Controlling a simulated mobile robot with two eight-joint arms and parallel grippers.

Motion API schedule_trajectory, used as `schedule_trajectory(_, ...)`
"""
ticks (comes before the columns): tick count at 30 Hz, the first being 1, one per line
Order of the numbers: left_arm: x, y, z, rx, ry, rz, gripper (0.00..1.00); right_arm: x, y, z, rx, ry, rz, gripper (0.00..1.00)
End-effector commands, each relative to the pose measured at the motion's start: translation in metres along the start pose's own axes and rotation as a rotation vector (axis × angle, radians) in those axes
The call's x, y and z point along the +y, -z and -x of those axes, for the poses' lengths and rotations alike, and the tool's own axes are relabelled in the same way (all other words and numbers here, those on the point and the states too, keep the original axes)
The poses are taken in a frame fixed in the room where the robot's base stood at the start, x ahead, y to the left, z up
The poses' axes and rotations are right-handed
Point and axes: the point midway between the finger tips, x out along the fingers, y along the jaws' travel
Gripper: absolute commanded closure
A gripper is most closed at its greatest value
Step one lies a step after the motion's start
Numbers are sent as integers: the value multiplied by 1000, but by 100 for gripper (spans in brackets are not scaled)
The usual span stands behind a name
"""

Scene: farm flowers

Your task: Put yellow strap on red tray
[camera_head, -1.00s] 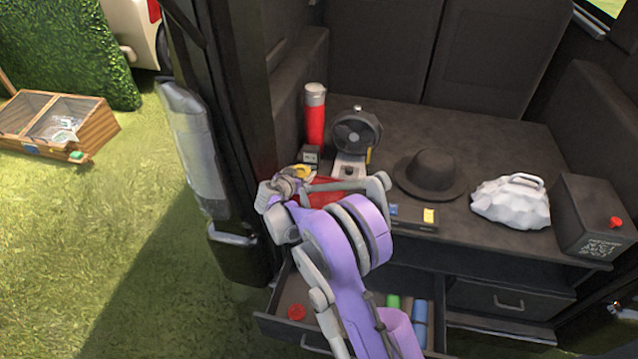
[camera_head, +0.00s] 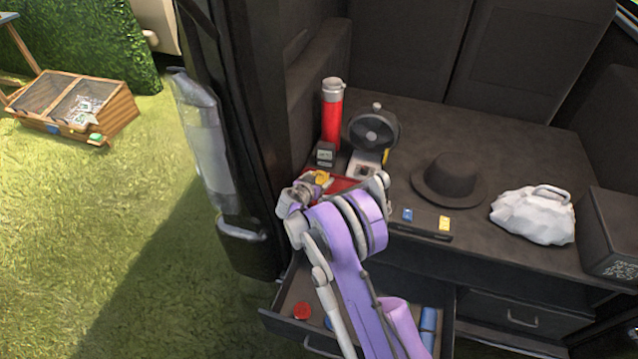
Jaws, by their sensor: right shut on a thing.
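The yellow strap (camera_head: 322,178) shows as a small yellow patch just beyond my right gripper (camera_head: 308,187). The gripper is shut on it, over the left part of the red tray (camera_head: 345,184). The tray lies on the dark deck of the vehicle, and my arm covers much of it. Whether the strap touches the tray is hard to tell, as the fingertips are small and partly hidden. My left gripper is not in view.
A red flask (camera_head: 332,118), a small dark box (camera_head: 325,154) and a fan (camera_head: 373,131) stand behind the tray. A black hat (camera_head: 449,180) and a white bag (camera_head: 533,215) are to the right. An open drawer (camera_head: 290,325) juts out below the deck.

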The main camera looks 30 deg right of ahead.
Motion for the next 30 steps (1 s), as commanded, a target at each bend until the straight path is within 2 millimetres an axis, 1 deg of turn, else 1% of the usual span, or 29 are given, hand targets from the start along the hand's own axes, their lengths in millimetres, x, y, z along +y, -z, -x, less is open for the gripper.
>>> schedule_trajectory(1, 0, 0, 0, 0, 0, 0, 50, 0, -8, -4, 0, 0, 0, 85)
schedule_trajectory(4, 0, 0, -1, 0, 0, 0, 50, 0, -18, -8, 0, 0, 0, 85)
schedule_trajectory(11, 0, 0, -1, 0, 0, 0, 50, 0, -18, -9, 0, 0, 0, 85)
schedule_trajectory(15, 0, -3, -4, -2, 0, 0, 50, 0, -22, -11, 0, 0, 1, 85)
schedule_trajectory(16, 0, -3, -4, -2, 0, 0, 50, 0, -23, -11, 0, 0, 0, 15)
schedule_trajectory(18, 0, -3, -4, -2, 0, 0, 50, 0, -22, -10, 0, 0, 0, 3)
schedule_trajectory(19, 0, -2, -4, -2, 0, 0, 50, 0, -22, -10, 0, 0, 0, 0)
schedule_trajectory(27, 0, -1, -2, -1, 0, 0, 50, 0, -19, -9, 0, 0, 0, 0)
schedule_trajectory(29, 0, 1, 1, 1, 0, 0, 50, 0, -16, -7, 0, 1, -1, 0)
schedule_trajectory(30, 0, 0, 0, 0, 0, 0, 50, -1, -17, -2, 0, 2, 1, 0)
